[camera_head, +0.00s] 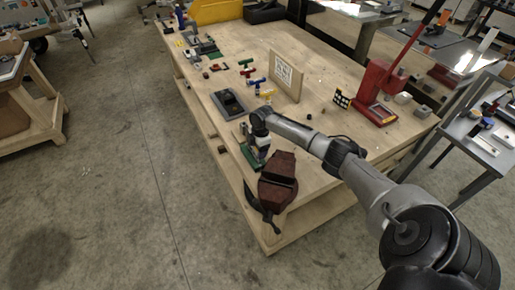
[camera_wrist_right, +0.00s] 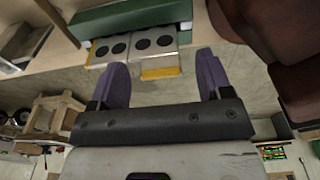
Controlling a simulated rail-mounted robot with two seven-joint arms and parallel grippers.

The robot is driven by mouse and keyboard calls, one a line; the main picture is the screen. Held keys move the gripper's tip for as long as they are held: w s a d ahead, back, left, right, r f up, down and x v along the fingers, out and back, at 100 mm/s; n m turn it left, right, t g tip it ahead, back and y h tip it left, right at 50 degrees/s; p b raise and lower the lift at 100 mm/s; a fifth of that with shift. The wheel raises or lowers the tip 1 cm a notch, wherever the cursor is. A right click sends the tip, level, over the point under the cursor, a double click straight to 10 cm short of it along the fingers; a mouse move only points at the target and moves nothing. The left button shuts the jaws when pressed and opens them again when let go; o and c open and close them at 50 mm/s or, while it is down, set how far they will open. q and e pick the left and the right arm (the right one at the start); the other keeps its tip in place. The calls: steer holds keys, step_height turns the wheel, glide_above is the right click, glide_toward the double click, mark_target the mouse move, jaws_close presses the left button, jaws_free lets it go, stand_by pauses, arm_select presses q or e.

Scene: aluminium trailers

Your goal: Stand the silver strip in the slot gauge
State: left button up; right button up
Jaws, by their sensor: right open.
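My right gripper (camera_wrist_right: 163,76) is open, with its two purple fingers apart and nothing between them. In the head view it (camera_head: 259,148) is pointed down at the near left edge of the wooden bench, mostly hidden by my wrist. Just beyond the fingers in the wrist view is a silver metal piece (camera_wrist_right: 142,45) with several dark round holes and yellow ends, against a green block (camera_wrist_right: 135,18). I cannot tell for sure which of these is the silver strip or the slot gauge. My left gripper is not in view.
A dark red vise (camera_head: 278,180) stands at the bench's near corner, close to my right gripper. A grey block (camera_head: 229,103) lies behind it. A wooden board (camera_head: 287,78) stands upright, and a red press (camera_head: 378,90) is at the right. The wooden bench top (camera_head: 322,107) has free room between.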

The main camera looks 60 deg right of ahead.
step_height(320, 180, up, 14)
steer(key=d, duration=0.1)
steer(key=shift+s+d, duration=0.2)
steer(key=shift+s, duration=0.25)
steer(key=shift+f, duration=0.15)
stand_by(0.4)
